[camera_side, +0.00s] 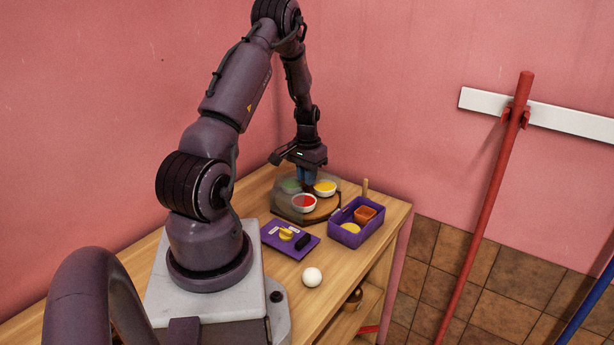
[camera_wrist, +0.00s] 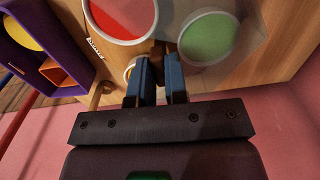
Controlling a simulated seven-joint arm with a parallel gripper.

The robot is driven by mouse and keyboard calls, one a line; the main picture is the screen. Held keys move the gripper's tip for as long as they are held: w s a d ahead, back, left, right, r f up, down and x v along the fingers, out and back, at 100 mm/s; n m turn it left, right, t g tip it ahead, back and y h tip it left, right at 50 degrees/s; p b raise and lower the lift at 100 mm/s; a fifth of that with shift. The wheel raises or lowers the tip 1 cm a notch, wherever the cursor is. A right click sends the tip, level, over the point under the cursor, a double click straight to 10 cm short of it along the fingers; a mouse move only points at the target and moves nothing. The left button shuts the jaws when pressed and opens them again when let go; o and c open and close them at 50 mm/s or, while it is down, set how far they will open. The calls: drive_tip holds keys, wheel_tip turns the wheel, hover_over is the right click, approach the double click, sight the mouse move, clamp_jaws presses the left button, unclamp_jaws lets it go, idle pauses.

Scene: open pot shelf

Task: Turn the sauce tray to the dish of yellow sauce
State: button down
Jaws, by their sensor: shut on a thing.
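The sauce tray (camera_side: 326,211) is a round wooden turntable on the table. It carries a dish of red sauce (camera_side: 304,203) at the front, a dish of yellow sauce (camera_side: 325,187) at the right and a dish of green sauce (camera_side: 290,185) at the left, behind a clear grey cover (camera_side: 282,202). My gripper (camera_side: 306,177) points down at the tray's middle. In the wrist view its blue fingers (camera_wrist: 161,80) are closed around a small central knob, mostly hidden. There the red dish (camera_wrist: 122,14) and green dish (camera_wrist: 208,38) show; the yellow dish is mostly hidden by a finger.
A purple box (camera_side: 344,236) with an orange container (camera_side: 366,214) and something yellow stands right of the tray. A white ball (camera_side: 312,277) sits near the table's front edge. A pink wall is behind.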

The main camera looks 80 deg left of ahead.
drive_tip(key=m, duration=0.5)
drive_tip(key=shift+m, duration=0.3)
drive_tip(key=m, duration=0.5)
drive_tip(key=shift+m, duration=0.3)
drive_tip(key=shift+s+r, duration=0.1)
drive_tip(key=c, duration=1.1)
unclamp_jaws()
drive_tip(key=shift+c, duration=0.2)
wheel_tip(320, 180, up, 13)
